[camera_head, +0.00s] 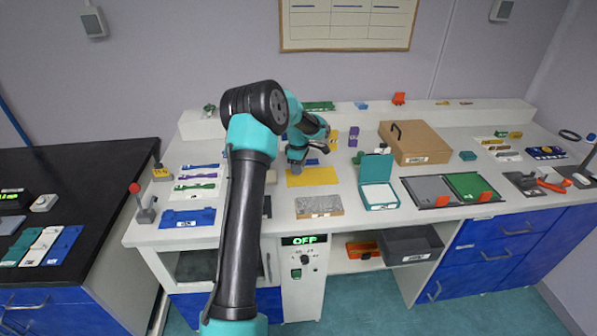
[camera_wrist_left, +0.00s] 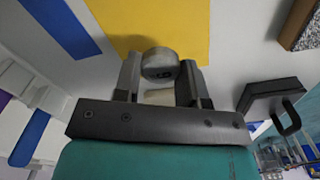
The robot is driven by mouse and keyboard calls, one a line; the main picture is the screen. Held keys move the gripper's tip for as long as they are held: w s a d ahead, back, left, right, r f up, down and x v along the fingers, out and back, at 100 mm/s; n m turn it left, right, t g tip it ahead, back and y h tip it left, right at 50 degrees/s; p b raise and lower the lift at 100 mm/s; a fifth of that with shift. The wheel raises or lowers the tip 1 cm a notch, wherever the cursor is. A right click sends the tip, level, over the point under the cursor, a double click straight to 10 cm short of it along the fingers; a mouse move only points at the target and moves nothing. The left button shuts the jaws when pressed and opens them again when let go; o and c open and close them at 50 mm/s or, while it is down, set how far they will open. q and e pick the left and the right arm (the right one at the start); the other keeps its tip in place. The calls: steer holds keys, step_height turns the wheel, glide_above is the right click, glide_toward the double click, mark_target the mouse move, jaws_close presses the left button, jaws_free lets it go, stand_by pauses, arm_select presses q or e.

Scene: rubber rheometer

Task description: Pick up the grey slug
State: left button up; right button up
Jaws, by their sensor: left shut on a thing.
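The grey slug (camera_wrist_left: 158,65) is a short round piece with dark marks on its end face. In the left wrist view it sits between the two fingers of my left gripper (camera_wrist_left: 160,85), which is shut on it. In the head view my left gripper (camera_head: 297,165) points down at the back left edge of the yellow mat (camera_head: 318,177). The slug is too small to make out clearly there. The yellow mat also shows behind the slug in the left wrist view (camera_wrist_left: 185,25). My right gripper is not in view.
A granite block (camera_head: 319,207) lies in front of the mat. An open teal case (camera_head: 378,195) and a brown box (camera_head: 414,143) stand to the right. Blue, purple and green strips (camera_head: 195,185) lie to the left. The white bench between mat and case is partly clear.

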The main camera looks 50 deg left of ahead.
arm_select(q)
steer(key=shift+s+d+r, duration=0.15)
steer(key=shift+r, duration=0.2)
steer(key=s+d, duration=0.3)
steer(key=d, duration=0.1)
steer(key=s+d+r, duration=0.1)
steer(key=s+d, duration=0.6)
steer(key=shift+s+d+r, duration=0.15)
steer(key=shift+d+r, duration=0.05)
steer(key=shift+d, duration=0.2)
